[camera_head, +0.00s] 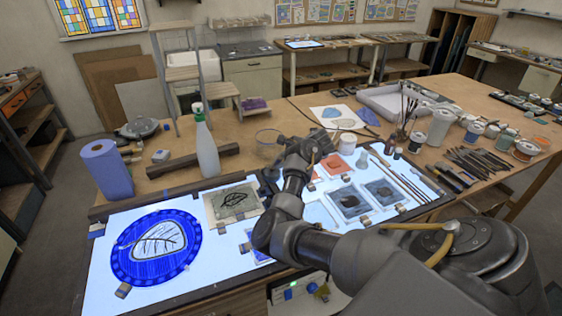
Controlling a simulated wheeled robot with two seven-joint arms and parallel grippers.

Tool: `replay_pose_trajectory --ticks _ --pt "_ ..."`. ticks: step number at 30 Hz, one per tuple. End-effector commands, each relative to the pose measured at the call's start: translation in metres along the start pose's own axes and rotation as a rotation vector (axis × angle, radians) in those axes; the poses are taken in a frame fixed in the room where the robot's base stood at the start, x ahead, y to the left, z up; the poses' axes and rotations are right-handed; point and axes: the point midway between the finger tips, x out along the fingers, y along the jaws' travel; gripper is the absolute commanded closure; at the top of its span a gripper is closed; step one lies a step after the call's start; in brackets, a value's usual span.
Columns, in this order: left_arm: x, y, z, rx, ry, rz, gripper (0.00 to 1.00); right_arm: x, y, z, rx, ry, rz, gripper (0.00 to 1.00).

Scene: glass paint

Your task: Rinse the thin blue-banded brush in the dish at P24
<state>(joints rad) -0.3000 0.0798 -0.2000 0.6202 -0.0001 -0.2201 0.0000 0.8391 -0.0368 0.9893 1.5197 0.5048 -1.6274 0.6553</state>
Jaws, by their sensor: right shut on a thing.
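My right gripper (318,143) is beyond the middle of the light table, seen from behind with my own arm hiding much of it. It is shut on a thin brush, whose slim dark handle (303,111) sticks up and to the left. The brush's bristles and any blue band are hidden or too small to tell. A clear glass dish (267,138) stands just left of the gripper; no label P24 is readable, so I cannot tell if it is that dish. My left gripper is not in view.
The lit light table (110,250) carries a round blue glass piece (125,272) and several small panes. A spray bottle (206,150) and blue paper roll (107,170) stand left. Jars (440,125), upright brushes and a row of tools (483,162) crowd the right.

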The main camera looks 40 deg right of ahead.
Motion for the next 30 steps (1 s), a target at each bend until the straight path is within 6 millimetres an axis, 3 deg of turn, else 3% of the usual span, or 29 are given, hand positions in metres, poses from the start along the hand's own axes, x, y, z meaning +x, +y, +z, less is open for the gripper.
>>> replay_pose_trajectory --ticks 5,15,30 --pt "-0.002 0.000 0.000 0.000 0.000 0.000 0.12 -0.002 -0.001 0.001 0.000 0.000 0.000 1.00" --pt "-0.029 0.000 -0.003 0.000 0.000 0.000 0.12 -0.023 -0.002 0.011 0.002 0.000 -0.001 1.00" --pt "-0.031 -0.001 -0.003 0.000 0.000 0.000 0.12 -0.040 0.000 0.017 0.000 0.000 0.000 1.00"
